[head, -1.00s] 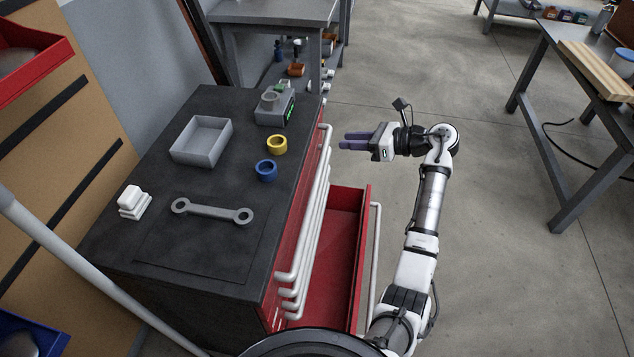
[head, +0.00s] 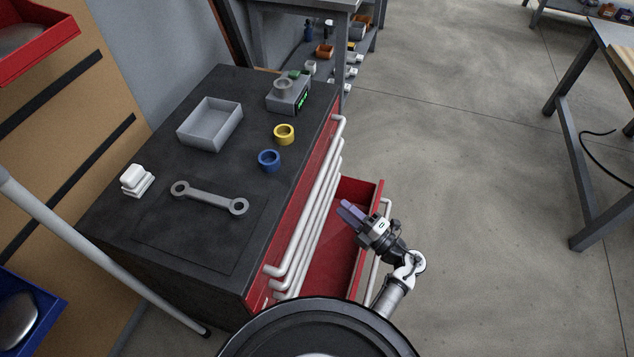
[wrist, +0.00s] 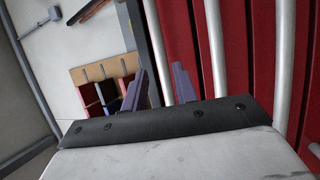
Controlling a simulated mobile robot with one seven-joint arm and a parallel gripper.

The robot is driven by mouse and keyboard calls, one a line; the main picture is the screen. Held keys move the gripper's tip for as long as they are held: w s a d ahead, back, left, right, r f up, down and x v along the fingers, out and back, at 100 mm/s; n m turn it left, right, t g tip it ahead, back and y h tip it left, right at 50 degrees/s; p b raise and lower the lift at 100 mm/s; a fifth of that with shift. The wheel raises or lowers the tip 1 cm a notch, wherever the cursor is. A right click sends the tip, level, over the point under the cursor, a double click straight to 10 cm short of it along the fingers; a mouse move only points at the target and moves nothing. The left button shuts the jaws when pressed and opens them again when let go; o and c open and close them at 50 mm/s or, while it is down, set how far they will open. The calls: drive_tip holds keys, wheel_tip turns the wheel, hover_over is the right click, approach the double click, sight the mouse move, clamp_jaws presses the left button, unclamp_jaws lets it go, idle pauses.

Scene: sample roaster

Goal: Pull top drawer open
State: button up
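The red tool cabinet has a dark top (head: 215,235) and a stack of drawers along its right side with long white bar handles. The top drawer's handle (head: 307,205) is the uppermost bar, and that drawer is shut. A lower drawer (head: 352,190) stands pulled out, its red inside showing. My gripper (head: 347,212) is above this open drawer, to the right of the handles and apart from them in the head view. In the wrist view my gripper's fingers (wrist: 158,88) are spread with nothing between them. The red drawer fronts (wrist: 250,60) and white bars (wrist: 213,45) lie close on their right.
On the cabinet top are a grey tray (head: 210,125), a scale (head: 289,93), a yellow ring (head: 284,133), a blue ring (head: 268,160), a wrench (head: 210,198) and white blocks (head: 136,181). Open floor (head: 470,200) lies to the right.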

sight(317, 186)
drive_tip(key=p+x, duration=0.2)
drive_tip(key=x, duration=0.9)
clamp_jaws()
